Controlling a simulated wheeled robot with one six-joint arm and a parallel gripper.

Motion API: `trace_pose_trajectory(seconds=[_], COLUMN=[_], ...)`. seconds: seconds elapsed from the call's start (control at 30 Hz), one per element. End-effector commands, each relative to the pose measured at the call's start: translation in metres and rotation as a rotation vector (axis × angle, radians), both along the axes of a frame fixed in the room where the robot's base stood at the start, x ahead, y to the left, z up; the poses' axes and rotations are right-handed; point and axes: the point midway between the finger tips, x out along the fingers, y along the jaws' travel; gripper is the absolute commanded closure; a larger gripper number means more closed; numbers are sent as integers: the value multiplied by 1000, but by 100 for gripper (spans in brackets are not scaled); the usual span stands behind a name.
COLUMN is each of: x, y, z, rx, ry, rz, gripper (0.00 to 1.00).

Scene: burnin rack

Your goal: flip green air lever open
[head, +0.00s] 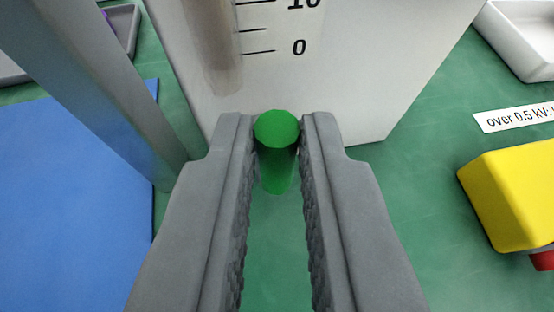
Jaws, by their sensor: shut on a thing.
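The green air lever (277,130) shows as a short green rod with a round end, at the middle of the head view. My gripper (278,135) has its two grey ridged fingers on either side of the lever near their tips, shut on it. The lever is in front of the lower part of a white panel (350,80). The lever's pivot and its far end are hidden, so I cannot tell how it is mounted.
A grey post (95,90) stands close on the left beside a blue mat (70,190). A yellow box (515,190) with a red part (542,260) is at right, below a label (515,117). A white tray (525,40) is at upper right. Green table surface is bare between.

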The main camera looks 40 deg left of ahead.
Motion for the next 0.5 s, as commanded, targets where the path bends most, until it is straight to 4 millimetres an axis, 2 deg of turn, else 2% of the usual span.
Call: trace_pose_trajectory(seconds=[0.03,0.07,0.17,0.5], x=[0,0,0,0], y=[0,0,0,0], z=[-1,-1,-1,0], rx=[0,0,0,0], ry=[2,2,2,2], rz=[0,0,0,0], gripper=[100,83,65,65])
